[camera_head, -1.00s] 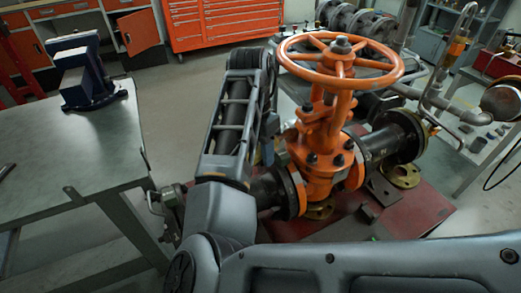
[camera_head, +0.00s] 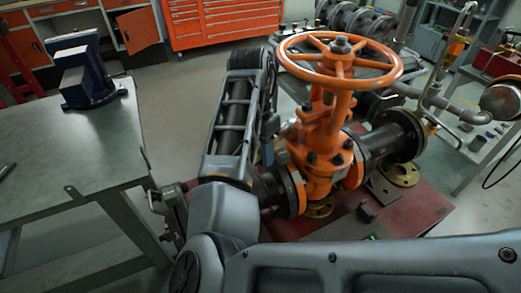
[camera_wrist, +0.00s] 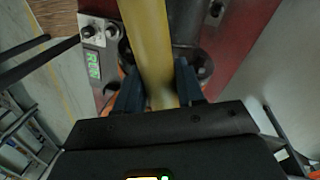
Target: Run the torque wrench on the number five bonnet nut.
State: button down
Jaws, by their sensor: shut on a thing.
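The orange gate valve (camera_head: 322,120) stands upright, with its orange handwheel (camera_head: 340,60) on top. Dark nuts (camera_head: 337,160) sit around its bonnet flange; no number is readable, so I cannot tell which is number five. In the wrist view my gripper (camera_wrist: 158,95) has its two dark fingers closed on a thick yellow bar (camera_wrist: 150,40), apparently the torque wrench's handle. The bar runs up out of the picture, so its working end is hidden. In the head view my arm hides most of the gripper beside the valve, and I cannot make out the wrench there.
A small green display (camera_wrist: 92,64) on a metal block is left of the bar. A red base plate (camera_head: 420,208) lies under the valve. Dark flanged pipes (camera_head: 385,140) join it. A grey workbench (camera_head: 70,150) with a blue vise (camera_head: 88,82) stands at left.

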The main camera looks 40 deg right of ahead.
jog(key=shift+r+p, duration=0.35)
dwell(0.5)
